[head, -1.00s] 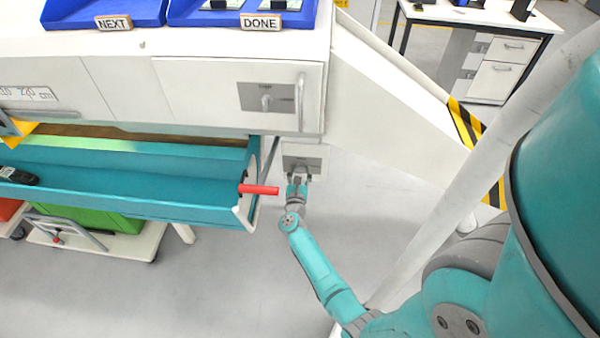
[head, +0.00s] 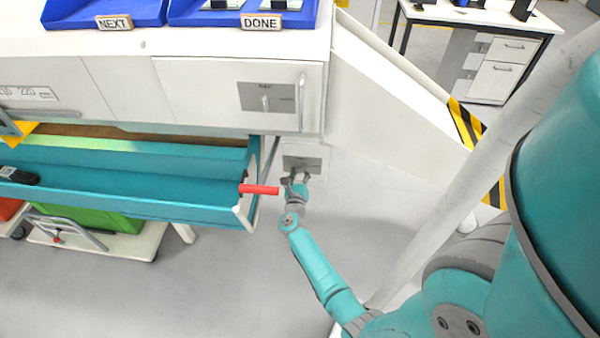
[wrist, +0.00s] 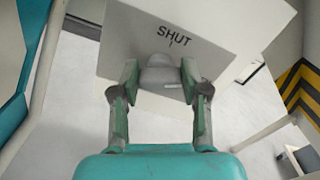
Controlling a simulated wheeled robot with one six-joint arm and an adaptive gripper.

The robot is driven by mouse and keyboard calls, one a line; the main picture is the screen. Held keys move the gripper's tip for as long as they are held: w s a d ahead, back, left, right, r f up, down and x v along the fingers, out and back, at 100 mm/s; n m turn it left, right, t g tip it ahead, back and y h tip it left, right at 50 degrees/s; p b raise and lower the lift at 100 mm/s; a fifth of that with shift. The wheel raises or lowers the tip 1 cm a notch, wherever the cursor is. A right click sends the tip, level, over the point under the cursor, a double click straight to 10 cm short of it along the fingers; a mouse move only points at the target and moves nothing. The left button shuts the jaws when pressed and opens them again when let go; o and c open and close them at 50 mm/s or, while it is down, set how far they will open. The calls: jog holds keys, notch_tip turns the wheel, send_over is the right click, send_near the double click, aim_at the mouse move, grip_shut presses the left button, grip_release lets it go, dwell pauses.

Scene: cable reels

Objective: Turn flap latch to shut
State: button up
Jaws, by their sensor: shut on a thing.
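A grey latch knob (wrist: 160,75) stands out from a grey plate (wrist: 190,35) marked SHUT, with a short tick under the word. In the wrist view my gripper (wrist: 160,82) has one finger on each side of the knob and is shut on it. The knob's rounded top lies just below the tick; the plate looks tilted in this view. In the head view my gripper (head: 295,180) is at the small plate (head: 302,162) below the white cabinet's right end. The knob is mostly hidden there by the fingers.
A teal drawer (head: 130,200) stands open left of my gripper, its red handle (head: 259,189) close to my wrist. Above, the cabinet front carries another grey plate (head: 282,97) with an upright lever (head: 265,101). A white sloping panel (head: 390,110) is at right; floor below is clear.

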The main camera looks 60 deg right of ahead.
jog(key=n, duration=0.6)
jog(key=shift+w+f, duration=0.1)
jog(key=n, duration=0.6)
jog(key=shift+f+n, duration=0.1)
jog(key=shift+n, duration=0.3)
jog(key=shift+a, duration=0.1)
jog(key=o, duration=1.1)
jog(key=shift+w, duration=0.1)
jog(key=shift+o, duration=0.2)
jog(key=v, duration=1.2)
jog(key=shift+f, duration=0.1)
